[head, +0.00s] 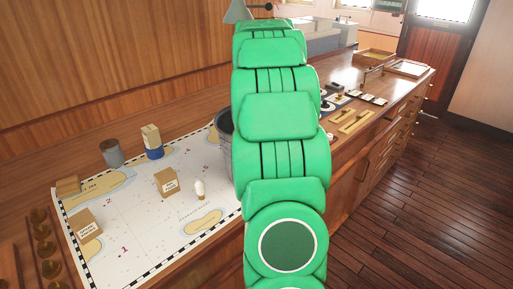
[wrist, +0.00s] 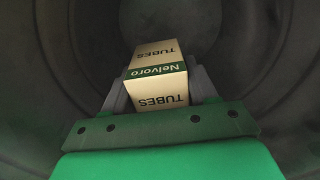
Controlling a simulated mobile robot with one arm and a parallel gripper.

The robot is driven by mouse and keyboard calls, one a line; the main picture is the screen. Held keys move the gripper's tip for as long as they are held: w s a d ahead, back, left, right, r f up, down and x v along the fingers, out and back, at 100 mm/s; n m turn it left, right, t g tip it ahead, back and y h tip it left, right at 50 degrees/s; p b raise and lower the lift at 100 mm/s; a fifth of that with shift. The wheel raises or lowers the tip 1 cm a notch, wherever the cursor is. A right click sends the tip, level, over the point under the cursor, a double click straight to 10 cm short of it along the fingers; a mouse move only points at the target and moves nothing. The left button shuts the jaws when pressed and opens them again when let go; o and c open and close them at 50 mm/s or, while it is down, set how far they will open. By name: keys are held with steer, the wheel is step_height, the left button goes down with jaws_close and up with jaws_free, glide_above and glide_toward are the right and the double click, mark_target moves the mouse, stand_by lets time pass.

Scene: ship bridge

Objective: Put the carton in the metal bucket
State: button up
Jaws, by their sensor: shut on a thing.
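The carton (wrist: 158,98) is beige with a green band reading "Nelvoro" and the word "TUBES" on its faces. My gripper (wrist: 160,86) has a grey finger on either side of it and is shut on it. Dark, rounded grey walls of the metal bucket (wrist: 85,35) surround the carton and fingers in the wrist view. In the head view, the bucket (head: 225,155) stands at the chart's right edge, mostly hidden behind my green arm. The gripper and carton are hidden in the head view. Whether the carton touches the bucket's bottom I cannot tell.
A grey can (head: 112,153) stands behind. Brass fittings (head: 352,121) lie on the counter to the right.

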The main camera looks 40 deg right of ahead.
steer(key=shift+f, duration=3.55)
steer(key=shift+f, duration=0.15)
steer(key=o, duration=1.2)
step_height(320, 180, up, 12)
steer(key=shift+r, duration=0.2)
